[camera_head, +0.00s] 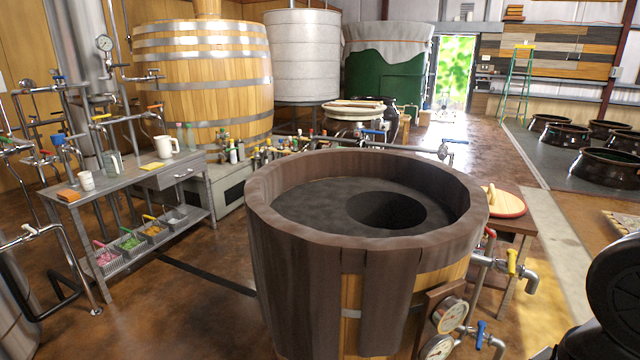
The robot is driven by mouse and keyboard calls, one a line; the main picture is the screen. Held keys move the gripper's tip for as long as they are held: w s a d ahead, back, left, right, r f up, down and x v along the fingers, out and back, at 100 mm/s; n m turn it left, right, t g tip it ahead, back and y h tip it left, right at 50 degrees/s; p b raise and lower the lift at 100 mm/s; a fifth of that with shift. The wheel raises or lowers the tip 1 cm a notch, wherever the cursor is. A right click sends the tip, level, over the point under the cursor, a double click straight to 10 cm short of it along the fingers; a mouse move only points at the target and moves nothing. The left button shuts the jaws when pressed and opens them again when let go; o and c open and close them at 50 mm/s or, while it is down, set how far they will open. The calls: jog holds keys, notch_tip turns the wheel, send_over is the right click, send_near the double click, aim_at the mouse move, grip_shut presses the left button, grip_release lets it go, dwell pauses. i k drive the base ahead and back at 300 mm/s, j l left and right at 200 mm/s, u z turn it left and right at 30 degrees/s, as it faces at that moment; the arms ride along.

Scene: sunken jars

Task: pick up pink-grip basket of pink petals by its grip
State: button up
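The pink-grip basket of pink petals (107,263) is a small wire basket at the near left end of the lower shelf of a grey metal table (150,180). Its pink grip (99,243) sticks up at the back left of the basket. Beside it to the right stand a green-grip basket with green contents (131,244), a yellow-grip basket with orange contents (154,232) and a basket with pale contents (176,217). The tabletop is above all of them. My gripper is not in view.
A large wooden vat (350,290) with a dark rim and a round opening fills the centre. Valves and gauges (448,315) jut from its right side. Pipes (60,240) stand left of the table. Brown floor (170,310) is open between table and vat, with a dark strip across it.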

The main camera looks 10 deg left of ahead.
aim_at(108, 259)
jog(key=i+j+u, duration=0.15)
jog(key=j+u, duration=0.3)
jog(key=i+j+u, duration=0.15)
jog(key=j+u, duration=0.25)
jog(key=i+j+u, duration=0.2)
jog(key=u, duration=0.25)
jog(key=i+j+u, duration=0.2)
jog(key=u, duration=0.2)
jog(key=i+j+u, duration=0.2)
jog(key=i, duration=0.25)
jog(key=i+u, duration=0.15)
jog(key=i, duration=0.35)
jog(key=i+z, duration=0.5)
jog(key=i, duration=0.25)
jog(key=i+j+z, duration=0.15)
jog(key=i+z, duration=0.35)
jog(key=i, duration=0.25)
jog(key=i+l, duration=0.1)
jog(key=i, duration=0.6)
jog(key=i+l, duration=0.1)
jog(key=i, duration=0.6)
jog(key=i+l+u, duration=0.3)
jog(key=i, duration=0.15)
jog(key=i+l+u, duration=0.4)
jog(key=u, duration=0.55)
jog(key=i, duration=0.05)
